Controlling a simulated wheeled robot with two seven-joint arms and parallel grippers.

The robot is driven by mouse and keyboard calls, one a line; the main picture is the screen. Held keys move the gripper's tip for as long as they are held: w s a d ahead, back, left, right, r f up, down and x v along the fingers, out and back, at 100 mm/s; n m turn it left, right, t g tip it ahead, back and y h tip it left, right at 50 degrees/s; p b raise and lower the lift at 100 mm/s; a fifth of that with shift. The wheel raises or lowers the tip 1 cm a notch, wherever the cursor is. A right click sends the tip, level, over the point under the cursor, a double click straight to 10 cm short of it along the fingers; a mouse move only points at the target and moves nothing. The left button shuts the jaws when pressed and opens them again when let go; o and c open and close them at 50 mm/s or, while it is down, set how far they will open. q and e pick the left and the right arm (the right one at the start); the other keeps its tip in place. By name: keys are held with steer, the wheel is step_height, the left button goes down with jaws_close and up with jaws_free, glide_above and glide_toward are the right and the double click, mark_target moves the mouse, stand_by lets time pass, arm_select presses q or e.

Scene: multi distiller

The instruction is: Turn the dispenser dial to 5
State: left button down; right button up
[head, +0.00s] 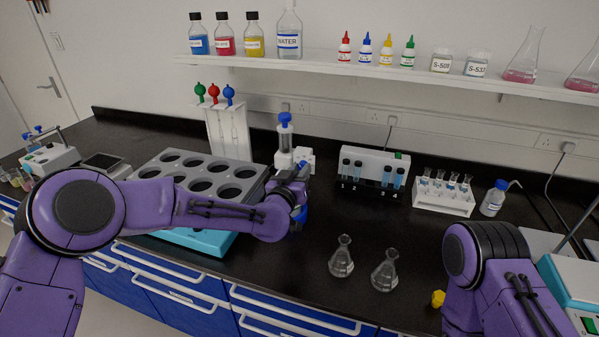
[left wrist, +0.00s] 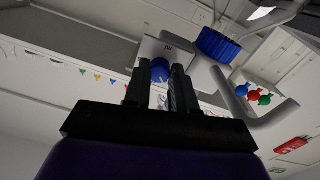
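The dispenser (head: 285,140) is white with a blue top and stands upright behind my left gripper (head: 297,180). In the left wrist view, its white body (left wrist: 165,48) shows a small printed number, too small to read surely. The blue dial (left wrist: 160,72) sits below this mark, between the tips of my left gripper's dark fingers (left wrist: 160,78). The fingers are apart, one on each side of the dial; whether they press on it I cannot tell. My left arm hides part of the dispenser's base in the head view. My right gripper is outside the head view.
A grey rack with round holes (head: 262,178) stands left of the dispenser, and a pipette stand (head: 228,125) behind it. A white tube unit (head: 374,160) stands to the right. Two glass flasks (head: 341,262) stand near the front edge. The shelf (head: 300,62) with bottles hangs above.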

arm_select(q)
steer(key=shift+n+b, duration=3.7)
steer(key=shift+n, duration=0.8)
steer(key=c, duration=0.9)
jaws_free()
steer(key=shift+s, duration=0.1)
